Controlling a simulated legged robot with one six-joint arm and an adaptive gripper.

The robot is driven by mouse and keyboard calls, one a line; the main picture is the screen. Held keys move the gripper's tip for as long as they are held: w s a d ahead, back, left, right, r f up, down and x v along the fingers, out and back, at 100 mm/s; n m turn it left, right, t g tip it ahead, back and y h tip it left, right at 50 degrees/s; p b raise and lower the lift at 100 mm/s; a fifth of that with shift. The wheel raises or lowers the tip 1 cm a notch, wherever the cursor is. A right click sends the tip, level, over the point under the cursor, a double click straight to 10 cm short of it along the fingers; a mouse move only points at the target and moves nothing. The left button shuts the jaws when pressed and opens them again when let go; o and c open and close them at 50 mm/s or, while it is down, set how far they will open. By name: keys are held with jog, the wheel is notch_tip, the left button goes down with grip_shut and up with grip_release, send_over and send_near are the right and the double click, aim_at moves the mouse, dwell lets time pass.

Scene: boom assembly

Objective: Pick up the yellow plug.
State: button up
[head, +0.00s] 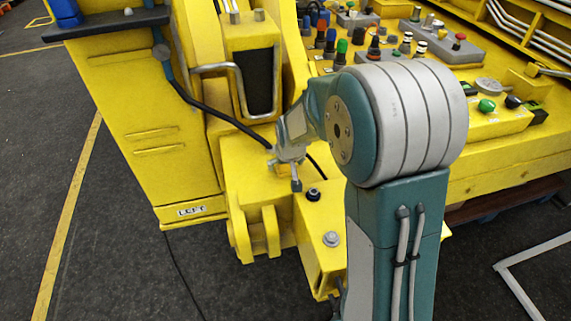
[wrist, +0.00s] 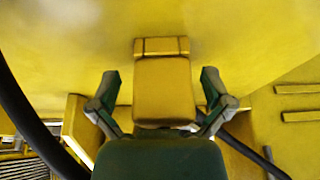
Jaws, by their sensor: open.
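The yellow plug (wrist: 163,92) is a blocky yellow piece with a grooved top edge, in the middle of the wrist view. My gripper (wrist: 158,77) is open, with one finger on each side of the plug and a visible gap on both sides. The plug's lower end is hidden behind my green gripper body. In the head view my gripper (head: 293,176) is low over the yellow machine, beside a black cable. I cannot make out the plug against the yellow machine there.
The black cable (head: 218,115) runs from the left to my gripper. A dark bolt (head: 313,194) and a grey bolt (head: 331,239) stand on the yellow bracket. A control panel with several coloured knobs (head: 343,47) is behind. Dark floor (head: 130,270) is clear at left.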

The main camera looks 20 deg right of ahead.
jog(key=shift+a, duration=0.2)
jog(key=c, duration=1.2)
jog(key=shift+c, duration=0.2)
